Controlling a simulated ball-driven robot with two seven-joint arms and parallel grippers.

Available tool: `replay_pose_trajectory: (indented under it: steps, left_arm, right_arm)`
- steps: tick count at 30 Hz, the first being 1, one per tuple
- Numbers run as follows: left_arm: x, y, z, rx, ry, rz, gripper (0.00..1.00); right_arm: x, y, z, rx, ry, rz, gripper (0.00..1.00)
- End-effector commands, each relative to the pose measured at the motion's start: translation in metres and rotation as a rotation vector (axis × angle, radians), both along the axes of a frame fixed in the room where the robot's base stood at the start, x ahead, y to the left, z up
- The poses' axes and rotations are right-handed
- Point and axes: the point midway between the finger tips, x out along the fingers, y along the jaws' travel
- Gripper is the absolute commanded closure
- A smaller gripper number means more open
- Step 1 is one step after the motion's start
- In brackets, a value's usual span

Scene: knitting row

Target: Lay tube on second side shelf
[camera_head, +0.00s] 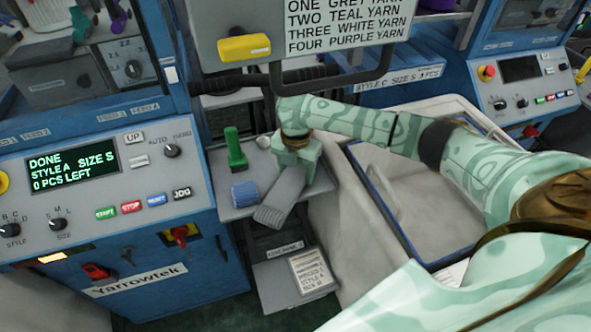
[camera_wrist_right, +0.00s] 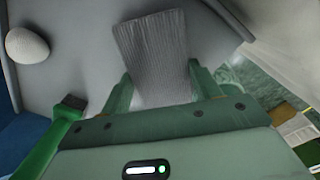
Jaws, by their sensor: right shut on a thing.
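A grey ribbed tube (camera_head: 281,198) is in my right gripper (camera_head: 299,160), above the small grey side shelf (camera_head: 319,184) between the machines. In the head view its near end reaches the shelf's front edge. I cannot tell whether it touches the shelf. In the right wrist view the tube (camera_wrist_right: 155,50) sits between the two fingers (camera_wrist_right: 163,88) and sticks out beyond them over the grey surface (camera_wrist_right: 75,75). My left gripper is not in view.
A lower shelf holds a printed card (camera_head: 313,270). The left machine's panel (camera_head: 75,172) reads DONE. A large bin (camera_head: 425,190) is right.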

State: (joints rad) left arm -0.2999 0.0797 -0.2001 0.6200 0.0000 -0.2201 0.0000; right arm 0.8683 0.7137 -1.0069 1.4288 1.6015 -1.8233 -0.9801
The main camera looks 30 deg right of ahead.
Motion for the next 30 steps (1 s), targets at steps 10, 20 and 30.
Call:
replay_pose_trajectory:
  steps: [10, 20, 30]
  left_arm:
    - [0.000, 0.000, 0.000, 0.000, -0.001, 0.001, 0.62]
    - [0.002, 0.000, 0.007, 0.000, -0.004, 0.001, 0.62]
    - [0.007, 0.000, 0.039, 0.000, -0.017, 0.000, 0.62]
  right_arm:
    - [0.000, 0.000, -0.002, 0.001, 0.001, -0.001, 0.16]
    - [0.001, 0.000, 0.016, 0.001, -0.003, -0.001, 0.16]
    - [0.000, 0.000, 0.095, 0.001, -0.003, -0.001, 0.16]
